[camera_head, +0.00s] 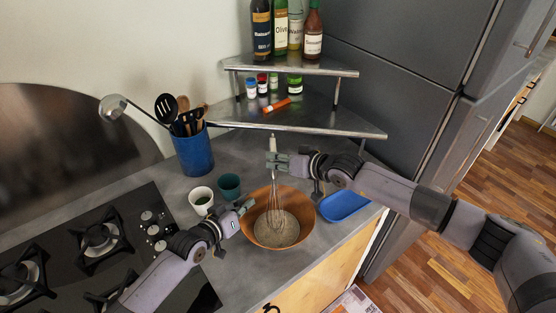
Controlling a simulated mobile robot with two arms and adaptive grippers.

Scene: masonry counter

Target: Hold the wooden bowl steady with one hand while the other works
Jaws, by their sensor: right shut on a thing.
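The wooden bowl (304,212) stands on the grey counter with a pale greyish-beige content (285,234) in its bottom. My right gripper (274,161) is above the bowl's back side, shut on the handle of a whisk (273,145). The whisk is near upright, its wire loops hanging down inside the bowl; whether they touch the content is hard to tell. My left gripper (243,207) is at the bowl's left rim. Its fingers overlap the rim in the view, and I cannot tell whether they close on it.
A white cup (201,200) and a teal cup (229,186) stand left of the bowl, close to my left gripper. A blue tray (343,205) lies right of it. Behind are a blue utensil holder (193,155) and a corner shelf (325,119). A gas hob (75,226) is at left.

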